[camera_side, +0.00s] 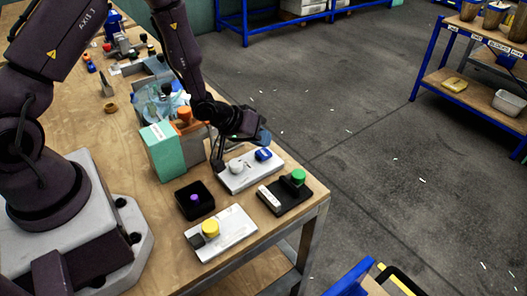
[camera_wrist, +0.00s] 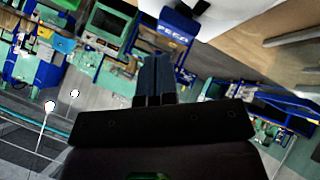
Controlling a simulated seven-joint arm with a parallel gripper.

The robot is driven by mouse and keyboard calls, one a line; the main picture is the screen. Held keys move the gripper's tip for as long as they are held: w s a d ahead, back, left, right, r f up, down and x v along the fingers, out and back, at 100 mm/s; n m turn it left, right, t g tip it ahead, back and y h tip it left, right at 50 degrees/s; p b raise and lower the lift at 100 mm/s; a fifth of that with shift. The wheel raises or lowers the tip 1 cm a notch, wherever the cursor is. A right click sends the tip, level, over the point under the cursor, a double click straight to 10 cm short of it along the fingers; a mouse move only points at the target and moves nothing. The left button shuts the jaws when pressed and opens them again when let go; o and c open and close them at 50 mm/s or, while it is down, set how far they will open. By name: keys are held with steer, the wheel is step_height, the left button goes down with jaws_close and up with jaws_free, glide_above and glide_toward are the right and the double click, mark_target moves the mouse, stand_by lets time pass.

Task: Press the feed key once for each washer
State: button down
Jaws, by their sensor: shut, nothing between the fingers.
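A blue key (camera_side: 263,154) sits on the right end of a white plate (camera_side: 240,182). In the wrist view the blue key (camera_wrist: 177,27) carries white lettering that looks like FEED. My gripper (camera_side: 264,138) is shut and empty, its dark blue fingers just above the blue key in the side view. In the wrist view the shut fingers (camera_wrist: 155,72) point toward the key; I cannot tell whether they touch it. A pale round knob (camera_side: 236,166) is on the same plate. I cannot pick out the washers with certainty; a small brown ring (camera_side: 111,108) lies farther back on the bench.
A green knob (camera_side: 298,176) on a black base, a yellow knob (camera_side: 210,228) on a white plate and a black tray (camera_side: 182,207) with a purple item stand close by. A green box (camera_side: 164,152) stands behind them. The bench's right edge is near.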

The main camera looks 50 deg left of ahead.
mark_target(261, 150)
steer(key=shift+r, duration=2.5)
stand_by(0.4)
stand_by(0.4)
steer(key=shift+a, duration=0.2)
steer(key=r, duration=0.3)
steer(key=shift+d+r, duration=0.25)
steer(key=shift+r, duration=0.15)
steer(key=shift+f, duration=0.15)
